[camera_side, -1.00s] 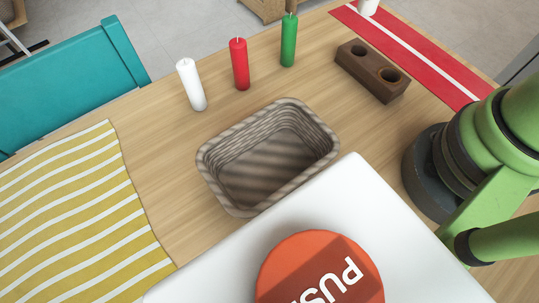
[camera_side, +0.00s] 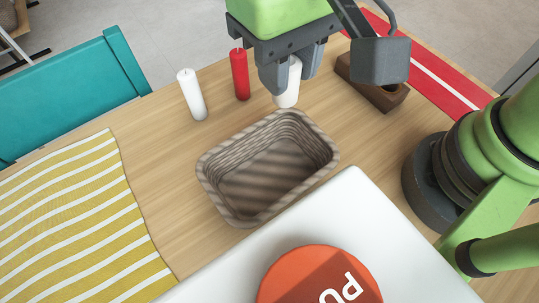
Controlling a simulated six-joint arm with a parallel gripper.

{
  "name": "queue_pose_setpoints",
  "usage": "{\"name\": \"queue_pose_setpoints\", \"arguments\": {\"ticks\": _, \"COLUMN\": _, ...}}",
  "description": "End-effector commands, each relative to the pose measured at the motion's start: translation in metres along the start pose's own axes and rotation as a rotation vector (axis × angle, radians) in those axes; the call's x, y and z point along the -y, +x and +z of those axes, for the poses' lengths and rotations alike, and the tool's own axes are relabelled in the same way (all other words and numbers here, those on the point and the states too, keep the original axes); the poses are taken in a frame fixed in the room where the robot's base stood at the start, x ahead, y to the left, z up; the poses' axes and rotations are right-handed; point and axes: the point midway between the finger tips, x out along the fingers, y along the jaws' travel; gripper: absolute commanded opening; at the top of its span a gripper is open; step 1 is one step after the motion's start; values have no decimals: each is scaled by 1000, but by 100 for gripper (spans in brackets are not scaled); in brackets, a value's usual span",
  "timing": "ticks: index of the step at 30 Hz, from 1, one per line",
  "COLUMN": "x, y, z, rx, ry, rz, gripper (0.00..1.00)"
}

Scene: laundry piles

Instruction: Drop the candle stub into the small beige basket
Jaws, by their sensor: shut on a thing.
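My gripper (camera_side: 293,76) is shut on a short white candle stub (camera_side: 289,90), held upright between its dark fingers. The stub's upper part is partly hidden by the fingers. The small beige basket (camera_side: 208,187) is a woven rectangular basket on the wooden table, and it looks empty. My gripper and the stub are behind the basket's far rim, not over its middle. The stub's exact height over the table is hard to tell.
A white candle (camera_side: 192,96) and a red candle (camera_side: 240,74) stand left of my gripper. A brown holder (camera_side: 380,98) and a red runner (camera_side: 445,78) are right. A white box with an orange PUSH button (camera_side: 318,278) fills the front. A striped cloth (camera_side: 75,215) lies left.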

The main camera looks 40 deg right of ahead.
Motion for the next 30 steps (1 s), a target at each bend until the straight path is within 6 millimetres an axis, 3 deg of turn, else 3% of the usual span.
{"name": "queue_pose_setpoints", "arguments": {"ticks": 7, "x": 15, "y": 6, "z": 14, "rx": 2, "ry": 1, "rz": 3, "gripper": 5}}
{"name": "queue_pose_setpoints", "arguments": {"ticks": 21, "x": 14, "y": 55, "z": 13, "rx": 2, "ry": 1, "rz": 2, "gripper": 5}}
{"name": "queue_pose_setpoints", "arguments": {"ticks": 30, "x": 14, "y": 59, "z": 13, "rx": 0, "ry": 2, "rz": 0, "gripper": 5}}
